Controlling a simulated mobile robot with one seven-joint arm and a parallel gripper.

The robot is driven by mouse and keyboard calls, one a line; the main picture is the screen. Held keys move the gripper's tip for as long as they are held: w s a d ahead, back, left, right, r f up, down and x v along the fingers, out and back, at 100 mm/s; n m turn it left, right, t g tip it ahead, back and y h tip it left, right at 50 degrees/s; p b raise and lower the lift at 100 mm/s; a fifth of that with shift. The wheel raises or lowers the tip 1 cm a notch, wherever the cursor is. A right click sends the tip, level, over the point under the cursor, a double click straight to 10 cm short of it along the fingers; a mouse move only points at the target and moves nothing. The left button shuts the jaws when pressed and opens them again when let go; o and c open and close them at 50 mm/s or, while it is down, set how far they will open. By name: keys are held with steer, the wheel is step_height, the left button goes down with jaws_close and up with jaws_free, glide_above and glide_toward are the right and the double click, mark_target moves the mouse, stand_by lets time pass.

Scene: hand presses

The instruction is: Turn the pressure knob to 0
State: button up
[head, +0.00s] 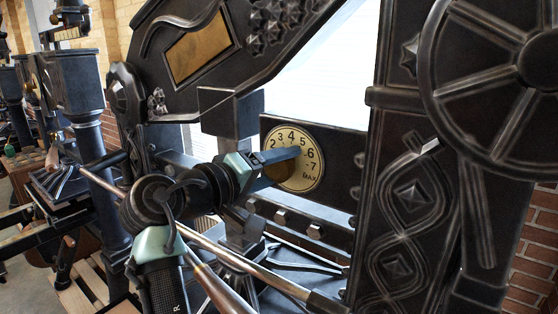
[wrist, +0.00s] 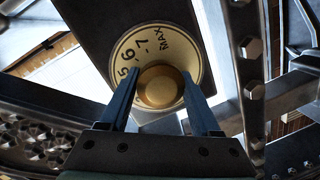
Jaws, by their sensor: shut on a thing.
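The pressure knob is a round brass knob (wrist: 161,87) at the centre of a cream dial (head: 312,168) with black numbers. In the wrist view, the dial (wrist: 150,36) shows 5, 6, 7 and MAX. My gripper (wrist: 160,90) is shut on the knob, one blue-grey finger on each side of it. I cannot make out a pointer mark on the knob.
The dial sits on a dark press plate (head: 345,150). A large spoked wheel (head: 500,65) and an ornate column (head: 400,220) stand to the right. A rod with a wooden handle (head: 222,290) crosses below my arm. Other presses (head: 75,90) stand at the left.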

steer(key=shift+f+n, duration=0.1)
steer(key=shift+n, duration=0.2)
stand_by(0.4)
steer(key=o, duration=1.4)
steer(key=shift+b+v, duration=2.85)
steer(key=shift+v, duration=3.65)
